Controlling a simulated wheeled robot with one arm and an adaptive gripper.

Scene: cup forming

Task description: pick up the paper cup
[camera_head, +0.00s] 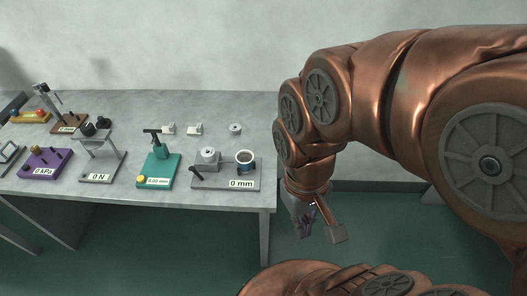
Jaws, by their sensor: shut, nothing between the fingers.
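A small round white cup-like thing with a dark inside (245,162) stands upright at the right of the grey base marked "0 mm" (212,184), near the table's right end. It looks like the paper cup, but it is too small to be sure. My gripper (319,227) hangs beyond the table's right edge, over the green floor, to the right of and lower in the picture than the cup. It is shut and empty, clearly apart from the cup.
The grey table (230,110) also bears a teal stand (158,168), a grey stand marked "0 N" (100,172), a purple base (40,165) and small pale pieces (195,129).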

